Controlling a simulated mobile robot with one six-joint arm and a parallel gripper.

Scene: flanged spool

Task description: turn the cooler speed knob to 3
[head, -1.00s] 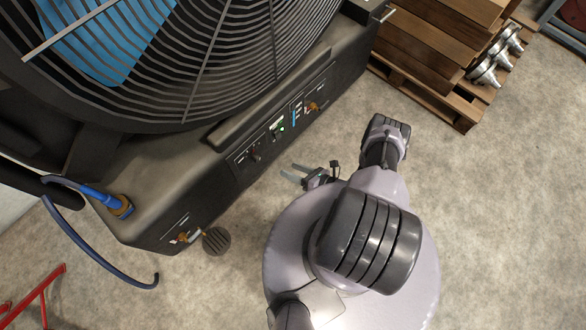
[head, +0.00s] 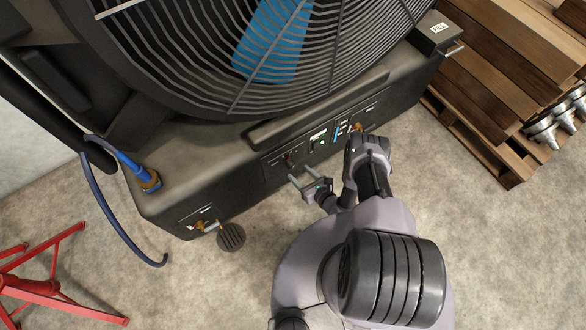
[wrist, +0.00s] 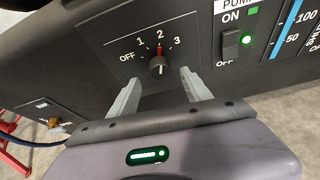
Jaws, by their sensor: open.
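The cooler speed knob (wrist: 160,67) is a small dark knob on the black panel in the wrist view. Its red pointer mark points up at 2, with OFF and 1 to the left and 3 to the right. In the head view the knob (head: 289,159) is tiny and its setting cannot be read. My gripper (wrist: 159,76) is open, its two pale fingers pointing at the panel on either side of the knob, with nothing held. In the head view my gripper (head: 300,175) is just in front of the cooler's control panel (head: 310,145).
Right of the knob is the pump switch (wrist: 230,44) with a lit green light, then a blue level gauge (wrist: 287,30). A blue hose (head: 130,170) and a red stand (head: 45,285) are at left. A wooden pallet stack (head: 500,90) stands at right.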

